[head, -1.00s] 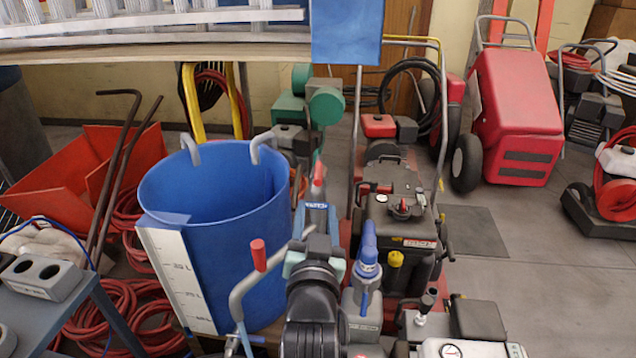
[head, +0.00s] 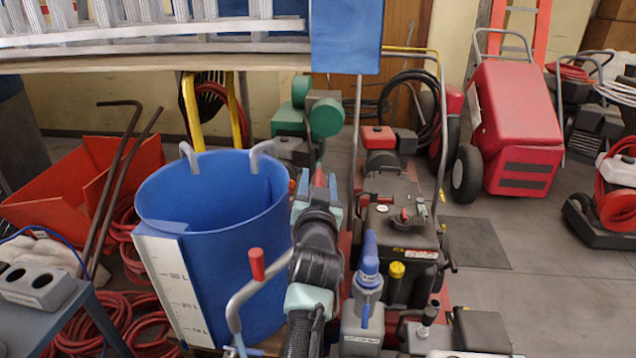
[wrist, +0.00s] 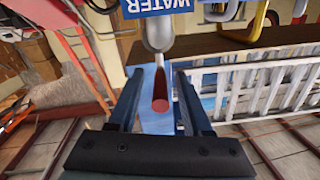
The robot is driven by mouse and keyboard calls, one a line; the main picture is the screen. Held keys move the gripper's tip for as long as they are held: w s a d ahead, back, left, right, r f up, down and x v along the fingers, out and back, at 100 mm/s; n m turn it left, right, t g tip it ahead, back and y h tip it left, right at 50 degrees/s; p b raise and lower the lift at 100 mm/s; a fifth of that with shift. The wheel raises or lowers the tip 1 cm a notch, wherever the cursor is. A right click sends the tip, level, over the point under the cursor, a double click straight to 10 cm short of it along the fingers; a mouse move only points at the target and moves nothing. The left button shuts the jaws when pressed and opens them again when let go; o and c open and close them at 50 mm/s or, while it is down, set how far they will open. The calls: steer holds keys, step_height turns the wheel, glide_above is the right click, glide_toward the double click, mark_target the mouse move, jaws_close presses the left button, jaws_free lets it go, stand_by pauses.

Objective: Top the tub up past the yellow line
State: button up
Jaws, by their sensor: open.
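The blue tub (head: 225,240) stands upright left of my arm in the head view, with two grey hooks over its rim. A white scale plate (head: 175,285) with dark marks runs down its front. I cannot make out a yellow line or a water level. My gripper (head: 319,183) is to the right of the tub, near its rim height in the picture. In the wrist view my gripper (wrist: 168,80) is open, with a red-gripped lever (wrist: 160,95) between its fingers. The lever joins a grey fitting beside a blue WATER sign (wrist: 165,8).
A bent grey pipe with a red grip (head: 257,264) rises in front of the tub. A blue-topped fitting (head: 369,270) and machinery (head: 397,230) crowd the right. A grey bench (head: 62,315), red hoses (head: 105,320) and an orange bin (head: 60,195) lie left.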

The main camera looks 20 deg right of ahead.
steer(key=shift+w, duration=0.1)
jaws_close()
stand_by(1.4)
